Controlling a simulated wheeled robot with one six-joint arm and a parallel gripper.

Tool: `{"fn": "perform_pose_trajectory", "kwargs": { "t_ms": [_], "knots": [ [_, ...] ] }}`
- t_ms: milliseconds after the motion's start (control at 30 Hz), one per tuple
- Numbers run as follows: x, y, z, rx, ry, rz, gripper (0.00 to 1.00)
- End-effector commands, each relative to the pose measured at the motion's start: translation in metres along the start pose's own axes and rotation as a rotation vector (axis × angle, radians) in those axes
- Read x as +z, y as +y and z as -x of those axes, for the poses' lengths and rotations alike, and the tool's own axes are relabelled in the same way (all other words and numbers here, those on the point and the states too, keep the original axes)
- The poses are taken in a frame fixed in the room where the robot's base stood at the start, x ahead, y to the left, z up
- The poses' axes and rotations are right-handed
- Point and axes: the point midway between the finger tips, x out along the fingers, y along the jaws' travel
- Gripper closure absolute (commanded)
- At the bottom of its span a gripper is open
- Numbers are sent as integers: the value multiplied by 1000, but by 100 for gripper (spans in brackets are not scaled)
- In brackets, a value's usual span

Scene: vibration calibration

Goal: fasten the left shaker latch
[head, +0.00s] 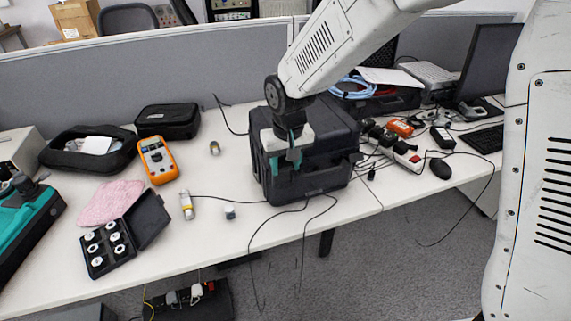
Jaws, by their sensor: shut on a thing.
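The shaker case (322,180) is a large black hard case standing near the table's front edge, and its lid looks down. My gripper (284,164), with a white body and teal fingers, reaches down from above to the left part of the case's front. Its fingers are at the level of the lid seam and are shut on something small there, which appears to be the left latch. The gripper hides the latch, so its exact position cannot be told.
An orange multimeter (157,160), a black pouch (168,121) and an open black box of white discs (152,219) lie left of the case. A power strip (392,146) and a mouse (440,168) lie right. Thin cables hang over the front edge. My arm spans the upper right.

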Motion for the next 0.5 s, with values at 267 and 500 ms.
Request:
{"fn": "perform_pose_trajectory", "kwargs": {
  "t_ms": [267,500],
  "knots": [
    [0,0,0,0,2,0,36],
    [0,-1,2,0,2,1,36]
  ]
}}
